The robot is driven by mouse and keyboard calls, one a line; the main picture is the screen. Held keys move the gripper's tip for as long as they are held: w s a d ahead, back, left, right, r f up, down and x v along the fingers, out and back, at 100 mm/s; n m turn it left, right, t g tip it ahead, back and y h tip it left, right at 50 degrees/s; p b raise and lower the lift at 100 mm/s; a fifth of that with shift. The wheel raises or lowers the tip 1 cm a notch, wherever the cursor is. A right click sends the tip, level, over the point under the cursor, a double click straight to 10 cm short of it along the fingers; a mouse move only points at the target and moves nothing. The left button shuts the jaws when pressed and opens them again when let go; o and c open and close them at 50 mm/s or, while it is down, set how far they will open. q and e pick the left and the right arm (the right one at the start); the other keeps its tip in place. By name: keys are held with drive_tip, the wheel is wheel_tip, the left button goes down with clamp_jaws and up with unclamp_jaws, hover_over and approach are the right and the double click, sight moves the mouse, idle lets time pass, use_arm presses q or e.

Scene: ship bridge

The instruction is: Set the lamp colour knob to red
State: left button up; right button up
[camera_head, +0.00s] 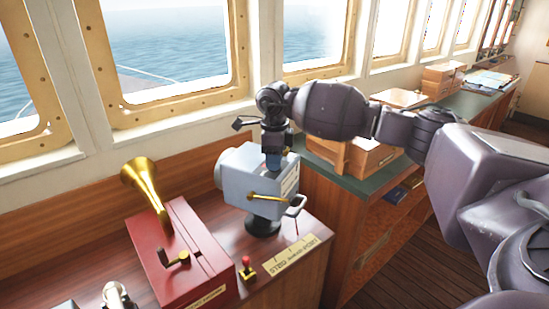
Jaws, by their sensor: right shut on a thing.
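The signal lamp (262,184) is a pale blue-grey box on a dark round foot, standing on the wooden console with its round front facing left. A brass lever and a metal handle are on its near side. My right gripper (273,162) points down onto the top of the lamp from above, its arm coming in from the right. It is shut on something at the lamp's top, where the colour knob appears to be. The fingers hide the knob, so its setting cannot be read. My left gripper is not in view.
A red box (188,259) with a brass horn (146,187) and crank stands left of the lamp. A small red-topped lever (246,268) and a brass label plate (291,256) are in front. A wooden box (365,158) sits on the green-topped cabinet behind.

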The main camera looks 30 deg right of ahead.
drive_tip(key=shift+r+m, duration=0.1)
drive_tip(key=shift+m, duration=0.4)
drive_tip(key=o, duration=0.9)
drive_tip(key=shift+o, duration=0.2)
wheel_tip(320, 180, up, 11)
idle(0.6)
